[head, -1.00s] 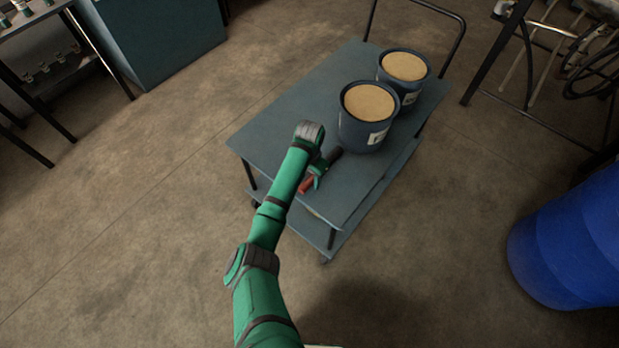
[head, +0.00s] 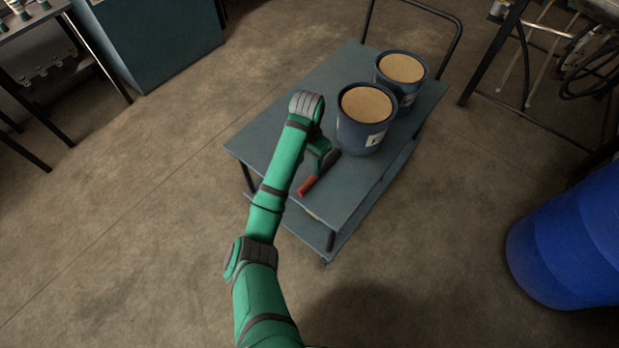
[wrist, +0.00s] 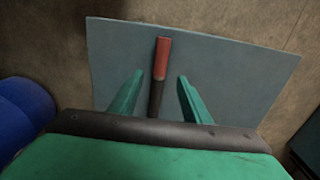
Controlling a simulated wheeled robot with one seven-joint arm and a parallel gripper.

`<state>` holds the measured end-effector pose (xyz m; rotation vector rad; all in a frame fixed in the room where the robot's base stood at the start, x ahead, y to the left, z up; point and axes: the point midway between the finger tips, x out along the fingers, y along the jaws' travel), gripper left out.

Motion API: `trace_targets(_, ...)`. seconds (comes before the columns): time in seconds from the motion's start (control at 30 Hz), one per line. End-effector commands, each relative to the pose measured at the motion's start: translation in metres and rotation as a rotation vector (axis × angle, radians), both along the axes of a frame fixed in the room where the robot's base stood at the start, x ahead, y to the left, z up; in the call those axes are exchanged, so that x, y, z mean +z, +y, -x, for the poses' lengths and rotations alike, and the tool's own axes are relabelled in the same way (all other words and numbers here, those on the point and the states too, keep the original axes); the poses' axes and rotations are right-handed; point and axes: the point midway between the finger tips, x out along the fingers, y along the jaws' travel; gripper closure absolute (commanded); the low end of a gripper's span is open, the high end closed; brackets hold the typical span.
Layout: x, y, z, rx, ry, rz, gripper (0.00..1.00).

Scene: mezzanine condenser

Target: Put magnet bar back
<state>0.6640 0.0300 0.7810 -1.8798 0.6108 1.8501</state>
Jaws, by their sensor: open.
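The magnet bar lies on the top deck of the blue-grey cart. Its red end (head: 308,185) points toward the cart's near edge, and its dark part runs back toward the front bucket. In the wrist view the magnet bar (wrist: 162,62) lies between the two green fingers of my gripper (wrist: 157,95). The fingers are apart, with a gap on each side of the bar. My gripper (head: 323,164) is over the bar in the head view, partly hidden by my arm. The bar's far dark end is hidden behind my gripper's body in the wrist view.
Two blue buckets with tan contents, a front one (head: 365,118) and a rear one (head: 401,75), stand on the cart (head: 270,125). A blue drum (head: 570,240) stands at the right. A dark-legged rack (head: 525,60) is at the upper right. Open floor lies left of the cart.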

Motion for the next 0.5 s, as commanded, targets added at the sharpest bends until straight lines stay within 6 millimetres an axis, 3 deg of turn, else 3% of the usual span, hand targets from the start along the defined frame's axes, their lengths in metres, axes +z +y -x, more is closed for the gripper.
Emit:
trace_targets(0.13,-0.019,-0.035,0.005,0.003,-0.049,0.071,0.57)
trace_targets(0.3,-0.050,-0.101,0.015,0.042,-0.167,0.221,0.57)
trace_targets(0.5,-0.074,-0.164,0.037,0.129,-0.304,0.383,0.57)
